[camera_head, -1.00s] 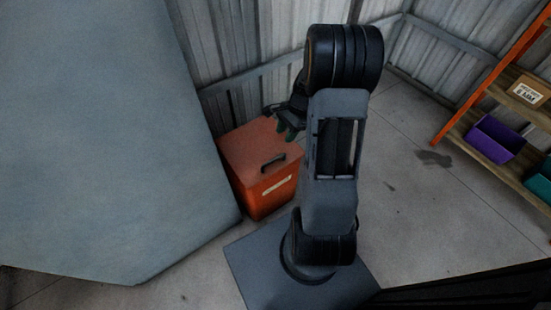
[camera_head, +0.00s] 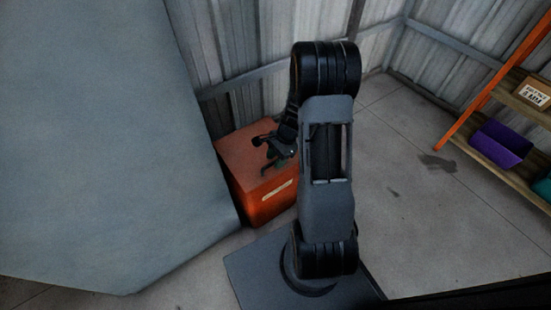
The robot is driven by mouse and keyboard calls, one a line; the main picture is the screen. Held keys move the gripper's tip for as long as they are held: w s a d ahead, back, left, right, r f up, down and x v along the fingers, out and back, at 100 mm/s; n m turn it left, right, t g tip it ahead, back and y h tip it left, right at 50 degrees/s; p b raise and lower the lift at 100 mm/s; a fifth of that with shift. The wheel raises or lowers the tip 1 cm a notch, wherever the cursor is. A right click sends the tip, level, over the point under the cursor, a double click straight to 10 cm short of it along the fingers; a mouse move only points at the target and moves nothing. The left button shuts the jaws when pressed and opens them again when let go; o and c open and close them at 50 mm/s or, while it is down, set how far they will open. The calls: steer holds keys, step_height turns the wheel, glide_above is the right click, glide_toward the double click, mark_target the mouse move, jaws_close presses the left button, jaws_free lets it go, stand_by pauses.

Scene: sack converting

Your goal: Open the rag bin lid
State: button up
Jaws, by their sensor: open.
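The rag bin (camera_head: 264,204) is an orange-red box with a pale label on its front, standing on the floor by the metal wall. Its flat lid (camera_head: 236,158) looks shut. My gripper (camera_head: 268,160) is open and low over the lid, at the dark handle near the front edge. The gripper covers most of the handle, and I cannot tell whether the fingers touch it or stand around it. My arm hides the right side of the bin.
A large grey panel-like surface (camera_head: 100,150) stands close to the bin's left. At the right, a shelf with orange posts (camera_head: 490,80) holds a purple bin (camera_head: 500,144) and a cardboard box (camera_head: 533,92). The floor (camera_head: 400,200) between is clear apart from dark stains.

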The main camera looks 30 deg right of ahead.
steer(key=shift+c, duration=0.4)
jaws_close()
